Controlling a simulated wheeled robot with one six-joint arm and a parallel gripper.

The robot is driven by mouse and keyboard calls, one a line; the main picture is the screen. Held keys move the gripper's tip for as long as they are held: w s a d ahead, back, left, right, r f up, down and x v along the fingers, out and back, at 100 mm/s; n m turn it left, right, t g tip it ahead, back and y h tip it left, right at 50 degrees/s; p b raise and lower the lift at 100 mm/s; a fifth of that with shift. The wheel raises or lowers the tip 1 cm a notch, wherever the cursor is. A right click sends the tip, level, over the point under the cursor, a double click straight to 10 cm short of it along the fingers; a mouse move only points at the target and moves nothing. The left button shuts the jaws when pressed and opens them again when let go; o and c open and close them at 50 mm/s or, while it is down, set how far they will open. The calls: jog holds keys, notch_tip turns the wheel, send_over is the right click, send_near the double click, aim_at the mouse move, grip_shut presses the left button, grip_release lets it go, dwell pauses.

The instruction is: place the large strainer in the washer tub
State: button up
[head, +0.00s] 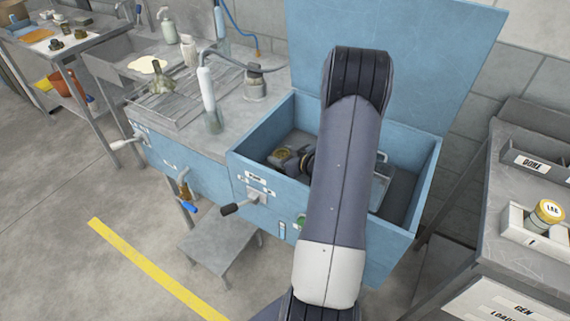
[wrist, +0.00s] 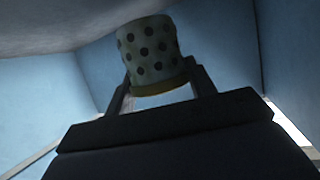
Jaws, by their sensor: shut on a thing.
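The large strainer (wrist: 148,48) is a pale cylinder with dark round holes and a yellowish band at the end nearest me in the wrist view. My gripper (wrist: 160,88) is shut on it, a finger on each side. The washer tub (head: 412,190) is a blue box with its lid raised in the head view. My arm reaches down into it and hides much of its middle. A brass-coloured round part (head: 286,156) shows inside at the left, by my dark wrist; I cannot tell if it belongs to the strainer. Blue walls surround the strainer in the wrist view. Contact with the tub floor cannot be seen.
The raised lid (head: 420,50) stands behind the tub. A drain counter (head: 225,120) with a white-handled tool and a pump bottle (head: 189,50) adjoins it on the left. A grey bench (head: 525,215) with a labelled tray stands at the right.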

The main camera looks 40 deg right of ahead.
jog(key=shift+f, duration=1.7)
jog(key=shift+f, duration=0.25)
jog(key=o, duration=1.1)
jog(key=shift+r, duration=0.1)
jog(key=shift+c, duration=0.2)
jog(key=shift+r, duration=0.15)
jog(key=shift+s+d+r, duration=0.1)
jog(key=shift+s, duration=0.1)
jog(key=v, duration=1.1)
jog(key=shift+s, duration=0.25)
